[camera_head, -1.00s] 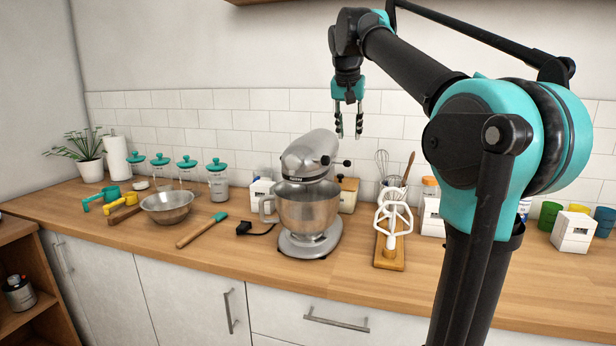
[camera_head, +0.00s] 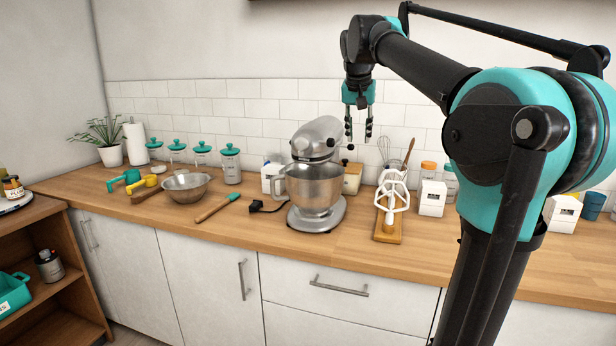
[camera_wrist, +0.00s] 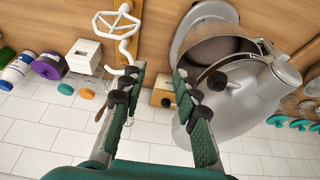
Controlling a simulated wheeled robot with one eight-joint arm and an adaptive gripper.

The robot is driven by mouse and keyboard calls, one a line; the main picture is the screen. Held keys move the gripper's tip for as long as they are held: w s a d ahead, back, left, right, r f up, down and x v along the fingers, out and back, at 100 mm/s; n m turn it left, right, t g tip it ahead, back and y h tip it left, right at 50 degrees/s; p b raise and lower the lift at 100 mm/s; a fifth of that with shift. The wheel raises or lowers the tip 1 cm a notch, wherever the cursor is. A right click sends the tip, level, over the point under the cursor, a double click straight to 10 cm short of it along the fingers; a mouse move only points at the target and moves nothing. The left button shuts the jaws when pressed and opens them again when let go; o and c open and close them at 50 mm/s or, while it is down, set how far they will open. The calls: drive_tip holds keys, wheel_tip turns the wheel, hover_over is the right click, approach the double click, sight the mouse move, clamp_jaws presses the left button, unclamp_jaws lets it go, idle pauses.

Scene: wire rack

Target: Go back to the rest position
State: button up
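My gripper (camera_head: 358,127) hangs from my raised arm, in the air above the counter, in front of the tiled wall. Its two fingers are apart with nothing between them. They also show in the wrist view (camera_wrist: 158,90), spread over the counter. The silver stand mixer (camera_head: 318,150) with its steel bowl (camera_head: 313,186) stands on the counter below and to the left of the gripper. In the wrist view the mixer (camera_wrist: 245,108) is on the right. The gripper touches nothing that I can see.
A white beater on a wooden board (camera_head: 388,236) is right of the mixer. A metal bowl (camera_head: 186,188), a teal-tipped tool (camera_head: 218,208) and lidded jars (camera_head: 231,165) are at the left. An open wooden shelf (camera_head: 70,290) stands at lower left. Air around the gripper is clear.

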drive_tip(key=s+d+f+n, duration=0.15)
drive_tip(key=s+f, duration=0.25)
drive_tip(key=f, duration=0.7)
drive_tip(key=s+d+f, duration=0.2)
drive_tip(key=s+f, duration=0.2)
drive_tip(key=f, duration=0.8)
drive_tip(key=s+d+f+n+y, duration=0.1)
drive_tip(key=s+f+n, duration=0.1)
drive_tip(key=s+f, duration=1.7)
drive_tip(key=shift+s+f, duration=0.25)
drive_tip(key=shift+f, duration=0.65)
drive_tip(key=shift+o, duration=0.3)
drive_tip(key=shift+d, duration=0.1)
